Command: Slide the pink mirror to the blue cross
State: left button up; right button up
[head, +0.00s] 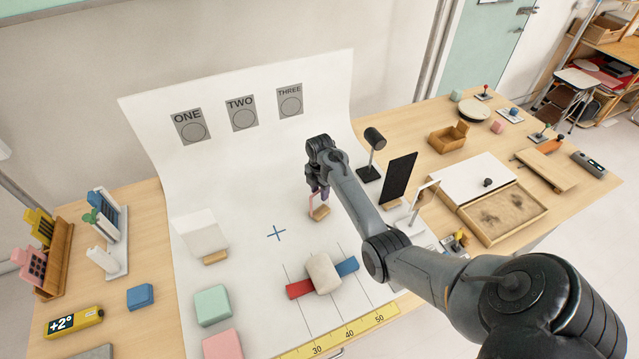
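The pink mirror (320,213), a small thin pink frame on a wooden foot, stands on the white sheet just right of centre. The blue cross (276,233) is drawn on the sheet to its left and nearer to me; it is bare. My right gripper (322,193) reaches down over the mirror from above, its fingertips at the upper part of the frame. The gripper's body hides part of the mirror, and I cannot tell whether the fingers are closed on it. My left gripper is not in view.
A white panel on a wooden foot (203,235) stands left of the cross. A beige cylinder (323,272) sits nearer, between red and blue blocks. A black lamp (374,140) and a black panel (399,180) stand right of the mirror. The sheet between mirror and cross is clear.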

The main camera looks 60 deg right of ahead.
send_over(319, 211)
jog(key=shift+w+d+f+b, duration=0.1)
jog(key=shift+d+f+b, duration=0.1)
jog(key=shift+f, duration=1.1)
jog(key=shift+d+f+b, duration=0.15)
jog(key=shift+d+f, duration=0.05)
jog(key=shift+f, duration=1.1)
jog(key=shift+c, duration=0.3)
grip_shut()
